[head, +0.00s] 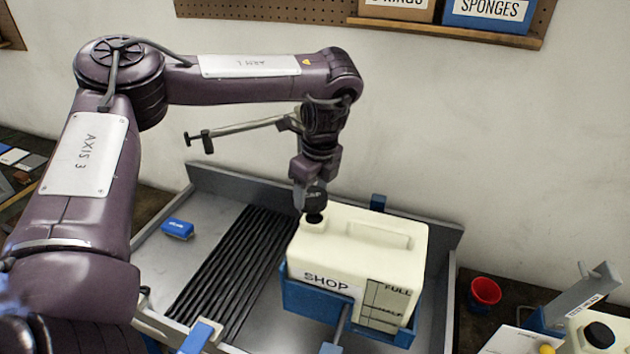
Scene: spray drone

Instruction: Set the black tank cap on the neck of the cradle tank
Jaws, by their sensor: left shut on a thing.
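The cream cradle tank (345,255), marked SHOP and FULL, stands upright in a blue cradle (308,292) in the metal tray. Its neck (313,227) is at the top left corner of the tank. My left gripper (311,203) points down right over the neck and is shut on the black tank cap (315,217). The cap is at the mouth of the neck. I cannot tell whether it rests on the rim or hangs just above it. The gripper hides the cap's upper part. My right gripper is not in view.
The grey tray (220,280) has a ribbed black mat (232,265) and a blue block (177,228). A red cup (485,292) stands right of the tray. Another pale container with a black cap (599,335) is at the lower right. A shelf with boxes hangs on the wall.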

